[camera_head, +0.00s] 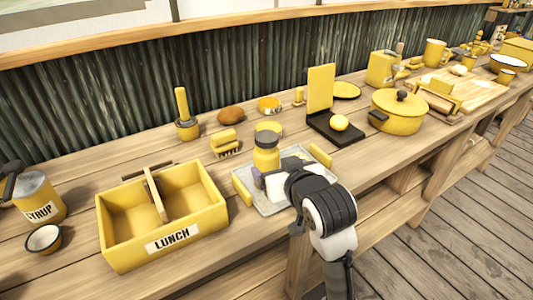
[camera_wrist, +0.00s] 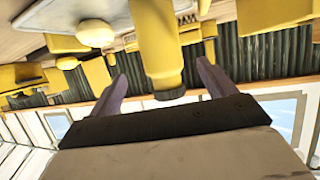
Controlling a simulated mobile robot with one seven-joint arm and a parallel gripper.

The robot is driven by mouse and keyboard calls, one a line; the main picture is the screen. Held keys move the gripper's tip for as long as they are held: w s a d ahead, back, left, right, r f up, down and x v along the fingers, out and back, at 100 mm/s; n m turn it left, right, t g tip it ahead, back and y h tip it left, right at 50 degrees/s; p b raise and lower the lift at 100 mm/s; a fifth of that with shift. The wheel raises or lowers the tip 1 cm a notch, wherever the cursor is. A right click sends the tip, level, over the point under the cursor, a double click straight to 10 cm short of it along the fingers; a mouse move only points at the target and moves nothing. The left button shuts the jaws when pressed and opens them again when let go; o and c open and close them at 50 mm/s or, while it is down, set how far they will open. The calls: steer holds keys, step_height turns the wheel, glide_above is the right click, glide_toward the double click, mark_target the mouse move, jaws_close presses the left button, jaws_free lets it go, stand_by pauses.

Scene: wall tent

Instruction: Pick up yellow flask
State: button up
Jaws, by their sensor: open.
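The yellow flask (camera_head: 266,156), a bottle with a dark cap, stands upright on a grey tray (camera_head: 243,204) near the middle of the bench. My gripper (camera_head: 264,181) is low in front of it, reaching in from the front edge. In the wrist view, which is upside down, the flask (camera_wrist: 157,42) shows between the two purple fingers of my gripper (camera_wrist: 163,82). The fingers are open, with a gap on each side of the flask. My wrist hides part of the tray in the head view.
A yellow lunch box (camera_head: 122,244) stands left of the tray. Yellow blocks (camera_head: 320,155) lie at the tray's edges. A brush (camera_head: 225,143) and a yellow bowl (camera_head: 269,128) are behind. A black stand with a yellow ball (camera_head: 339,122) and a lidded pot (camera_head: 398,115) are right.

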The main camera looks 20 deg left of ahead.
mark_target(271, 163)
steer(key=shift+a+r+p, duration=0.15)
steer(key=shift+r+p, duration=0.1)
steer(key=shift+p, duration=0.15)
steer(key=x, duration=0.3)
steer(key=shift+f, duration=0.25)
steer(key=shift+p+x, duration=0.9)
steer(key=shift+x, duration=1.7)
steer(key=shift+f, duration=0.1)
steer(key=c, duration=1.2)
steer(key=shift+c, duration=0.2)
